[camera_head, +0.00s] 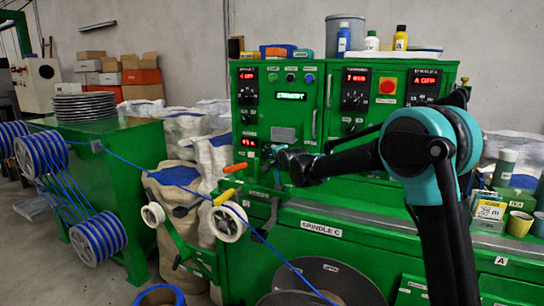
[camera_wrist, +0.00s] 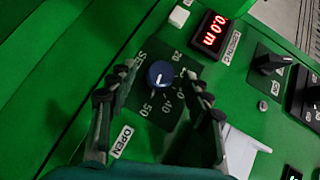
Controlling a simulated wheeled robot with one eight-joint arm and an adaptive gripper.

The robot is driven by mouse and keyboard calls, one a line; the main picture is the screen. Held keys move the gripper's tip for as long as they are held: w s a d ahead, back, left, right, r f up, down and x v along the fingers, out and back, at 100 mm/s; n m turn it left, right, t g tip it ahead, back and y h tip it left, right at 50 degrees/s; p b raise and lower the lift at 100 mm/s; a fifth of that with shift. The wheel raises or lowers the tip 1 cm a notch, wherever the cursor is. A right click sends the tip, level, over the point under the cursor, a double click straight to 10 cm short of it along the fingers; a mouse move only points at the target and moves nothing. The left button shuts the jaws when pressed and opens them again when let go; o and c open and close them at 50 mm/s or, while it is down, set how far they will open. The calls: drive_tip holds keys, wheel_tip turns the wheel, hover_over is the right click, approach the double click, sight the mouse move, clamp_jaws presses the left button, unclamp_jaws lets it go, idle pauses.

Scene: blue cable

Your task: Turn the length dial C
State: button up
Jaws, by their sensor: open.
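The length dial, a round blue knob (camera_wrist: 160,75) with a white pointer mark, sits on a dark scale plate (camera_wrist: 168,108) with white numbers, including 20, 40 and 50. My gripper (camera_wrist: 160,80) is open, with one finger on each side of the knob in the wrist view. I cannot tell whether either finger touches it. A red display (camera_wrist: 211,34) beside the dial reads 0.0 m. In the head view my gripper (camera_head: 276,158) is at the lower part of the green control panel, just right of the small red display (camera_head: 249,142). The dial is hidden there.
A black switch (camera_wrist: 270,64), a white square button (camera_wrist: 179,16) and an OPEN label (camera_wrist: 122,141) are near the dial. An orange-handled lever (camera_head: 235,167) and a white pulley (camera_head: 228,222) stand left of my gripper. The blue cable (camera_head: 150,172) runs past below.

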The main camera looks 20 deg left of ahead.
clamp_jaws()
idle(0.4)
drive_tip(key=n+h, duration=0.1)
drive_tip(key=n+g+h, duration=0.1)
drive_tip(key=n+h, duration=0.1)
drive_tip(key=h, duration=0.1)
drive_tip(key=shift+a+r+g, duration=0.3)
drive_tip(key=shift+r, duration=0.1)
drive_tip(key=n+h, duration=0.2)
drive_tip(key=h, duration=0.1)
drive_tip(key=shift+a+r+g, duration=0.1)
drive_tip(key=shift+a+g, duration=0.2)
drive_tip(key=shift+g, duration=0.1)
drive_tip(key=n+h, duration=0.1)
drive_tip(key=h, duration=0.3)
drive_tip(key=shift+a+n+g, duration=0.3)
drive_tip(key=shift+a+n, duration=0.05)
drive_tip(key=shift+n, duration=0.05)
drive_tip(key=h, duration=0.1)
drive_tip(key=n+h, duration=0.2)
drive_tip(key=shift+w+a+h, duration=0.1)
drive_tip(key=shift+a+h, duration=0.15)
drive_tip(key=shift+h, duration=0.05)
